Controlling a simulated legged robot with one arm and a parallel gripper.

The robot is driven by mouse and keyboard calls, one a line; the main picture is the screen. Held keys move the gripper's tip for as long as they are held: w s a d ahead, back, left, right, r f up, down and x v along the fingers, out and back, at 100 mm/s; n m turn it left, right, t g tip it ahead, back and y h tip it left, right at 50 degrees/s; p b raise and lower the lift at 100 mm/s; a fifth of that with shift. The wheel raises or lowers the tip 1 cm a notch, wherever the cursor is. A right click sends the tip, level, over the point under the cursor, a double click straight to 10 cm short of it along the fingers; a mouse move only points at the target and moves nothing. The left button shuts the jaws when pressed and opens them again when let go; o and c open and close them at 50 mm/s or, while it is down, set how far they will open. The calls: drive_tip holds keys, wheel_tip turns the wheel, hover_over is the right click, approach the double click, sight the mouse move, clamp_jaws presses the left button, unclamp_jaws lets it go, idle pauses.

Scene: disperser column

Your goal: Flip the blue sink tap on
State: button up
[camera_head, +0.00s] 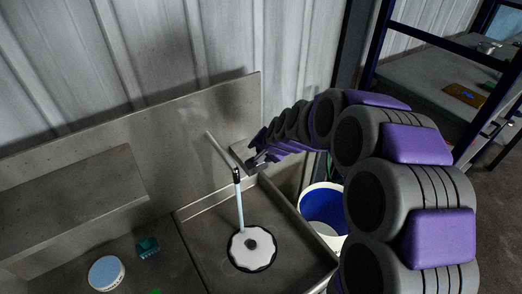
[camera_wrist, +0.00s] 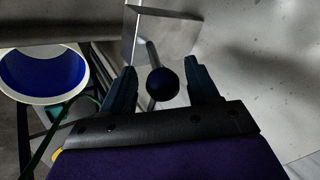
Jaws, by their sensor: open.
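The sink tap (camera_head: 222,154) stands at the sink's back wall in the head view, a thin grey spout ending in a black nozzle. A pale blue stream like water runs from the nozzle to a white scalloped disc in the basin. My gripper (camera_head: 256,162) is beside the tap, to its right. In the wrist view my gripper (camera_wrist: 160,76) is open, and a dark blue, ball-shaped tap knob (camera_wrist: 162,84) on a thin rod appears between its two fingers. Gaps show on both sides of the knob, so the fingers look clear of it. The knob is hidden or too small in the head view.
The sink basin (camera_head: 203,262) has a white disc (camera_head: 251,249) in it. A white bucket, blue inside (camera_head: 326,207), stands right of the sink. A round white-rimmed lid (camera_head: 106,273) and a teal item (camera_head: 148,247) lie on the left counter. A metal backsplash (camera_head: 190,125) is close behind.

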drive_tip(key=shift+s+d+r, duration=0.1)
drive_tip(key=shift+s+r, duration=0.1)
drive_tip(key=shift+r, duration=0.35)
drive_tip(key=p+v, duration=0.2)
drive_tip(key=v, duration=1.4)
drive_tip(key=shift+s, duration=0.1)
drive_tip(key=s+d+f+n+g+h+b, duration=0.1)
drive_tip(key=s+d+f+n+g, duration=0.1)
drive_tip(key=s, duration=0.9)
drive_tip(key=s+d+f+n+g+h, duration=0.1)
drive_tip(key=s+d+f+n+g, duration=0.1)
drive_tip(key=s, duration=1)
drive_tip(key=s+d+f+n+g+h+b, duration=0.1)
drive_tip(key=s+d+f+g, duration=0.3)
drive_tip(key=s, duration=0.7)
drive_tip(key=shift+s+d+f+n+h+b, duration=0.25)
drive_tip(key=shift+d+f+n+h, duration=0.2)
drive_tip(key=shift+d+n, duration=0.25)
